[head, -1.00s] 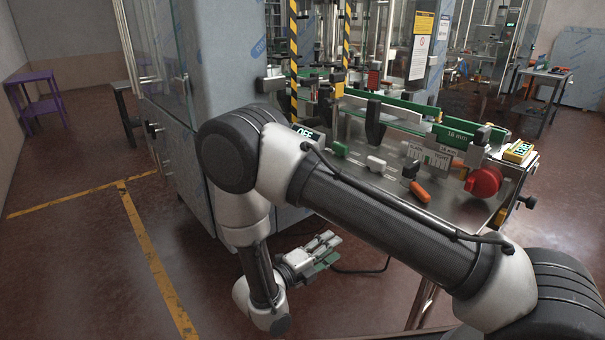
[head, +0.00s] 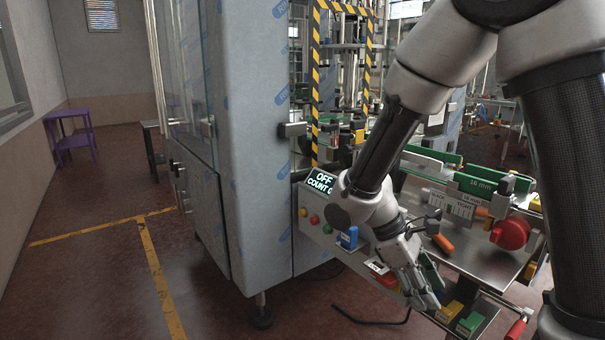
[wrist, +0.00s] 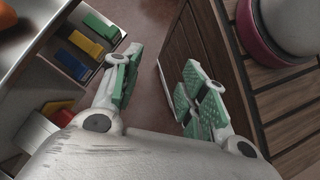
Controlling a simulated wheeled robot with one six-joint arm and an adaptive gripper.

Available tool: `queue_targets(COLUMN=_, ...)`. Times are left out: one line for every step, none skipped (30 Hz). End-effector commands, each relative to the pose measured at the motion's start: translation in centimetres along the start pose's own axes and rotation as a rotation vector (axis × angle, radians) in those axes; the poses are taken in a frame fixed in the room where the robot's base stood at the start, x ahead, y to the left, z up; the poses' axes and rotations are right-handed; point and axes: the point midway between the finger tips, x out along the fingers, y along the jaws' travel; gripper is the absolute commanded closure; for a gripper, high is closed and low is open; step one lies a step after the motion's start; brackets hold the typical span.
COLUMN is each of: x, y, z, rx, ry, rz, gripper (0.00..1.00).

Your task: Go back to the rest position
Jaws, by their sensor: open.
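My gripper (head: 424,290) hangs in front of the machine's conveyor table, fingers pointing down and toward the lower right. In the wrist view my gripper (wrist: 158,95) shows two fingers with green pads held well apart. Nothing is between them; reddish floor shows through the gap. My arm reaches in from the upper right of the head view and bends down to the gripper. It hides part of the machine front.
The wrapped filling machine (head: 250,150) carries an OFF display (head: 321,180). Its conveyor table (head: 465,260) has a red knob (head: 511,233). Coloured blocks (wrist: 86,46) lie on a shelf close by the left finger. Slatted wood (wrist: 285,95) is at right. Open floor (head: 95,285) lies left.

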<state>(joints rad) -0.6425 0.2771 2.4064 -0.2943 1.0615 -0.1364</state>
Motion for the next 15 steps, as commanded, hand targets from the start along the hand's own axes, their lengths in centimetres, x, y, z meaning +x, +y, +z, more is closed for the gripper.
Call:
queue_targets(x=-0.8, y=0.1, z=1.6, rx=0.106, ry=0.082, rz=-0.04, gripper=0.57)
queue_targets(x=-1.1, y=0.1, z=2.4, rx=0.165, ry=0.127, rz=-0.064, gripper=0.57)
queue_targets(x=-1.6, y=0.1, z=3.4, rx=0.241, ry=0.186, rz=-0.095, gripper=0.57)
queue_targets(x=-2.0, y=0.1, z=4.2, rx=0.298, ry=0.229, rz=-0.117, gripper=0.57)
queue_targets(x=-2.3, y=0.1, z=5.0, rx=0.35, ry=0.272, rz=-0.138, gripper=0.57)
queue_targets(x=-2.8, y=0.1, z=6.1, rx=0.419, ry=0.329, rz=-0.165, gripper=0.57)
queue_targets(x=-3.1, y=0.1, z=6.9, rx=0.467, ry=0.372, rz=-0.183, gripper=0.57)
queue_targets(x=-3.4, y=0.1, z=7.8, rx=0.514, ry=0.413, rz=-0.2, gripper=0.57)
queue_targets(x=-3.8, y=0.1, z=8.9, rx=0.572, ry=0.468, rz=-0.22, gripper=0.57)
queue_targets(x=-4.1, y=0.1, z=9.8, rx=0.612, ry=0.51, rz=-0.231, gripper=0.57)
queue_targets(x=-4.3, y=0.1, z=10.7, rx=0.65, ry=0.551, rz=-0.241, gripper=0.57)
queue_targets(x=-4.7, y=0.1, z=11.9, rx=0.699, ry=0.603, rz=-0.248, gripper=0.57)
queue_targets(x=-4.9, y=0.1, z=12.8, rx=0.735, ry=0.641, rz=-0.253, gripper=0.57)
queue_targets(x=-5.1, y=0.1, z=13.7, rx=0.769, ry=0.675, rz=-0.253, gripper=0.57)
queue_targets(x=-5.3, y=0.1, z=15.0, rx=0.812, ry=0.718, rz=-0.25, gripper=0.57)
